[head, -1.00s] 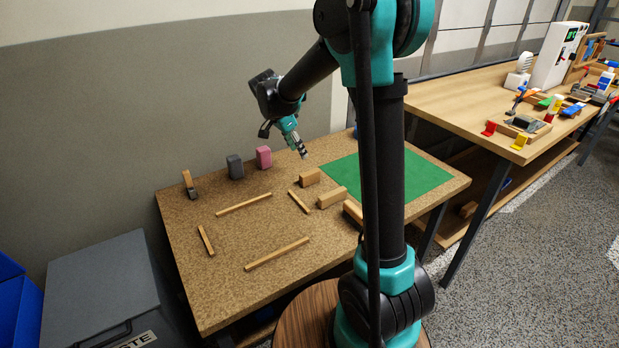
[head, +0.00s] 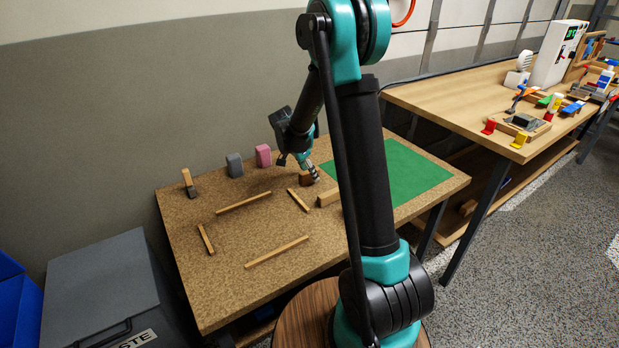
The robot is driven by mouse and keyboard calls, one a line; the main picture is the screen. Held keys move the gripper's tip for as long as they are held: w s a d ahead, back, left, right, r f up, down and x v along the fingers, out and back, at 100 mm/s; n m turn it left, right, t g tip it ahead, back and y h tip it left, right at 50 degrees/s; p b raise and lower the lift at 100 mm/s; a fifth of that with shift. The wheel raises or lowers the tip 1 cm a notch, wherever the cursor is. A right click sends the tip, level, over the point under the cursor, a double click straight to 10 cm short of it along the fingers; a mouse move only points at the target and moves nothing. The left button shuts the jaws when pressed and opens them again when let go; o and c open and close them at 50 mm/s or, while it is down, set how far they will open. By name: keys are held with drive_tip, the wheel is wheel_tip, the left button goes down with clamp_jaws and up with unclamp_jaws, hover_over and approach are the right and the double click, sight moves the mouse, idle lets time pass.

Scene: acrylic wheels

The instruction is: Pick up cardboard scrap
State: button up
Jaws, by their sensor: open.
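My gripper (head: 315,174) is low over the back middle of the cork-coloured table (head: 215,275), open, with its tips pointing down. It is right at a small brown block (head: 304,179), which it partly covers. I cannot tell whether they touch. Another tan block (head: 328,198) lies just in front and to the right of it. I cannot tell for sure which of these brown pieces is the cardboard scrap. My arm hides part of the table to the right of them.
Several thin wooden strips (head: 277,252) lie on the table. A pink block (head: 263,156), a grey block (head: 234,165) and a wood-handled piece (head: 188,183) stand at the back. A green mat (head: 400,175) covers the right side. A grey waste bin (head: 95,280) stands at left.

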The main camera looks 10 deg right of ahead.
drive_tip(key=shift+f, duration=0.15)
drive_tip(key=c, duration=0.9)
